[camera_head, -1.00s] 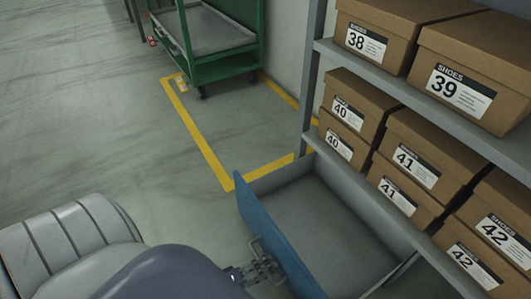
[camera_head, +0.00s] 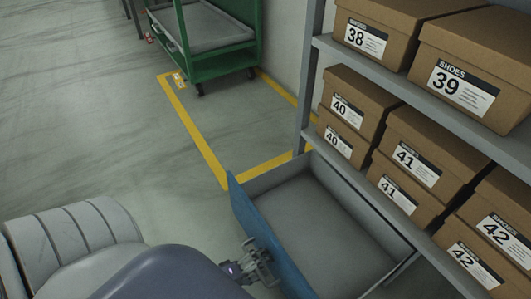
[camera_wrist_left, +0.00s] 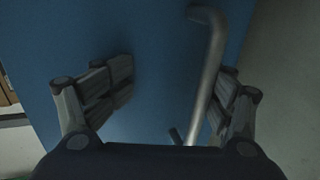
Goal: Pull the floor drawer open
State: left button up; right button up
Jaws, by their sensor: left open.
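The floor drawer (camera_head: 325,222) stands pulled out from under the shelf, at the lower centre of the head view. Its grey inside is empty. Its blue front panel (camera_head: 262,228) faces my left arm and also fills much of the left wrist view (camera_wrist_left: 165,45). My left gripper (camera_head: 262,262) is at the outer side of that panel, with its fingers apart. In the left wrist view, the metal bar handle (camera_wrist_left: 208,75) stands between the open fingers (camera_wrist_left: 172,88), close to the right-hand finger. I cannot tell whether they touch. My right gripper is not in view.
The grey shelf rack (camera_head: 428,108) above the drawer holds several brown shoe boxes (camera_head: 375,48). A green cart (camera_head: 222,66) stands at the back behind a yellow floor line (camera_head: 205,140). The floor to the left is clear.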

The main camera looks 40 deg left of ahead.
aim_at(270, 250)
pick_arm(q)
jog(key=shift+t+h, duration=0.4)
jog(key=shift+t, duration=0.1)
jog(key=r, duration=0.5)
jog(key=shift+w+r, duration=0.2)
jog(key=shift+w, duration=0.2)
jog(key=shift+c, duration=0.2)
jog(key=shift+o, duration=1.2)
jog(key=shift+s+a+r, duration=0.15)
jog(key=shift+r, duration=0.6)
jog(key=shift+a+r, duration=0.1)
jog(key=shift+r, duration=0.1)
jog(key=shift+c, duration=0.7)
jog(key=shift+s, duration=0.15)
jog(key=c, duration=0.6)
jog(key=shift+d+f, duration=0.2)
jog(key=shift+f, duration=0.1)
jog(key=shift+c, duration=0.3)
